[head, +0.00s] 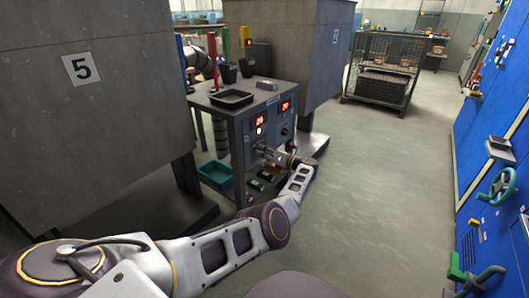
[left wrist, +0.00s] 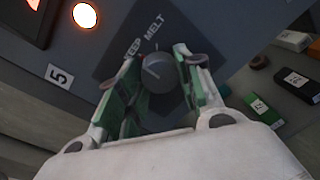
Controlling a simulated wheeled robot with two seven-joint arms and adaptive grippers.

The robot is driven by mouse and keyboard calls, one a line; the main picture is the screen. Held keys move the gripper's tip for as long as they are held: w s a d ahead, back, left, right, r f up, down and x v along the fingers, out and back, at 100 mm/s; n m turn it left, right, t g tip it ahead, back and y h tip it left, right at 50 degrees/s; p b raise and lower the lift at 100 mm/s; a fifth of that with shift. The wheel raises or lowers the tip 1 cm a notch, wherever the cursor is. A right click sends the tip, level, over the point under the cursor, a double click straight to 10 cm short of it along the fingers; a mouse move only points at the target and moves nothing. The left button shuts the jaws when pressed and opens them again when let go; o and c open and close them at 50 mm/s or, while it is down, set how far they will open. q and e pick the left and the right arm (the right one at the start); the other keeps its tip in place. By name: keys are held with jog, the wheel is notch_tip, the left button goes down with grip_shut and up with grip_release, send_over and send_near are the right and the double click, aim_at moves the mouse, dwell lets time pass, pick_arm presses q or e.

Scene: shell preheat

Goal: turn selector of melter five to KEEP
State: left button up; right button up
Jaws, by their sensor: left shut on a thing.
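The selector (left wrist: 157,75) is a dark round knob on a dark plate, with MELT and a partly hidden KEEP printed above it in the left wrist view. A light line shows on its face; I cannot tell which word it points at. In the head view my left gripper (head: 264,150) is at the front of the control cabinet (head: 240,150), hiding the knob. Melter five (head: 90,110) stands left. My right gripper is not in view.
The cabinet carries red displays (head: 259,121), a black tray (head: 232,98) and dark cups. Below are a teal bin (head: 216,175) and small labelled blocks (left wrist: 302,82). A wire cage (head: 385,70) stands behind; a blue wall (head: 480,150) with valves is right. The floor between is clear.

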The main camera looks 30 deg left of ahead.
pick_arm(q)
jog(key=o, duration=1)
jog(key=shift+d, duration=0.15)
jog(key=shift+s+d+r, duration=0.1)
jog(key=shift+s+d, duration=0.15)
jog(key=shift+d, duration=1.7)
jog(key=shift+s+d+r, duration=0.1)
jog(key=shift+s+d, duration=0.15)
jog(key=shift+d, duration=1.7)
jog(key=shift+s+d+r, duration=0.1)
jog(key=shift+s+d, duration=0.15)
jog(key=shift+d, duration=1.7)
jog(key=shift+s+f, duration=0.1)
